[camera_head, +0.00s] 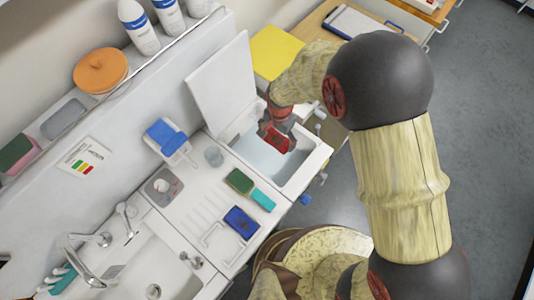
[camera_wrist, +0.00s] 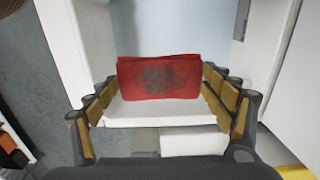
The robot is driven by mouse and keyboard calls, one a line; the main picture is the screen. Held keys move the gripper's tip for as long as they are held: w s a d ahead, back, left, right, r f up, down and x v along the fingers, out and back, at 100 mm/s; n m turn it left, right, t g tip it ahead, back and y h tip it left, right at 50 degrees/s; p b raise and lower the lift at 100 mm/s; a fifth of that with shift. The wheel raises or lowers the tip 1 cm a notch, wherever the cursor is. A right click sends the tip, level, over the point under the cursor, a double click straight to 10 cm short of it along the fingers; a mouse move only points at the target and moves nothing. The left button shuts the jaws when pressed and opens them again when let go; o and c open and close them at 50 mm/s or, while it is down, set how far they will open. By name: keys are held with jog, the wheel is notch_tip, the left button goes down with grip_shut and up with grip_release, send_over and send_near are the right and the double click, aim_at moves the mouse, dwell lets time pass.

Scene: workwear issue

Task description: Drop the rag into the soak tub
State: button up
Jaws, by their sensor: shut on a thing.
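The rag is a red cloth with a dark stain. In the wrist view the rag (camera_wrist: 160,77) spans the space between the fingers of my gripper (camera_wrist: 158,100), which is shut on it. In the head view the rag (camera_head: 277,139) hangs at my gripper (camera_head: 272,124), over the open soak tub (camera_head: 256,158). The tub is a white box with a pale bluish inside, and its white lid (camera_head: 222,82) stands raised at the back. My gripper and the rag hide part of the tub's inside. I cannot tell the rag's exact height above it.
A sink (camera_head: 150,277) lies at lower left. A yellow item (camera_head: 275,52) is behind the tub, beside the raised lid.

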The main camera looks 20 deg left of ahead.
jog(key=shift+f+b, duration=0.85)
jog(key=shift+f, duration=0.95)
jog(key=o, duration=1.1)
jog(key=shift+o, duration=0.3)
notch_tip(320, 180, up, 12)
jog(key=shift+r, duration=0.1)
